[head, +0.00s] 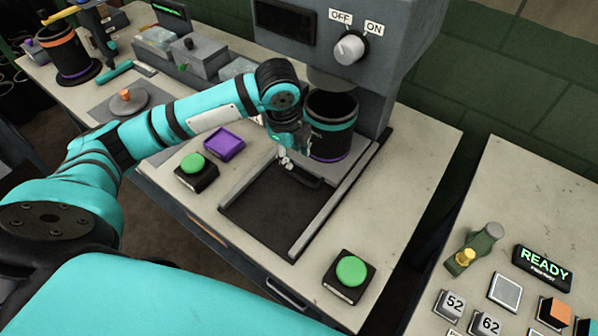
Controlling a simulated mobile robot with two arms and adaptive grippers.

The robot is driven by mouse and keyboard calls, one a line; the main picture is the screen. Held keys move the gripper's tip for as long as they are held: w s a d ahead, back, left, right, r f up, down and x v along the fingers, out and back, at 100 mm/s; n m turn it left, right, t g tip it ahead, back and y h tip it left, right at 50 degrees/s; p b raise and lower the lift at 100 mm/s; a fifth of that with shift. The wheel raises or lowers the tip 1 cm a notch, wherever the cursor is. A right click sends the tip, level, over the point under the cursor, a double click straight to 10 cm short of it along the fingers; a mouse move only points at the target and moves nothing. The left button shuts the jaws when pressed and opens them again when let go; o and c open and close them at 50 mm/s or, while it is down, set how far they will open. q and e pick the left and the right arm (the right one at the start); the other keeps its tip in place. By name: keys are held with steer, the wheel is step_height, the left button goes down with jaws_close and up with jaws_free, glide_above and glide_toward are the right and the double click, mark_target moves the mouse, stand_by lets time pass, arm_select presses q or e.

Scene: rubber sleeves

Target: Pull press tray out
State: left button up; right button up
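The press tray (345,165) is a grey plate under the press, between two rails. It carries a black cylindrical sleeve (331,136) with teal and purple bands, standing upright beneath the press head. A dark handle (308,180) shows at the tray's front edge. My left gripper (287,163) points down at the handle's left end, just in front of the sleeve. The fingers are small and partly overlap the handle, so I cannot tell whether they grip it. My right gripper is not in view.
The dark recess (270,215) between the rails in front of the tray is empty. Green buttons stand left (195,164) and right (351,270) of it. The press housing (375,70), with an OFF/ON knob (350,47), rises behind. A READY display (543,263) is at right.

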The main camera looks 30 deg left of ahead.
mark_target(299, 177)
arm_select(q)
steer(key=f, duration=0.3)
steer(key=w+f, duration=0.1)
steer(key=f, duration=0.5)
steer(key=shift+w+d+f, duration=0.15)
steer(key=shift+w+f, duration=0.25)
steer(key=shift+f, duration=0.15)
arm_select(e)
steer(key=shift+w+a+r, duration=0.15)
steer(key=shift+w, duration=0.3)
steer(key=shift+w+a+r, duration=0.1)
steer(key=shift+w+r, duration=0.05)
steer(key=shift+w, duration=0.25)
arm_select(q)
jaws_close()
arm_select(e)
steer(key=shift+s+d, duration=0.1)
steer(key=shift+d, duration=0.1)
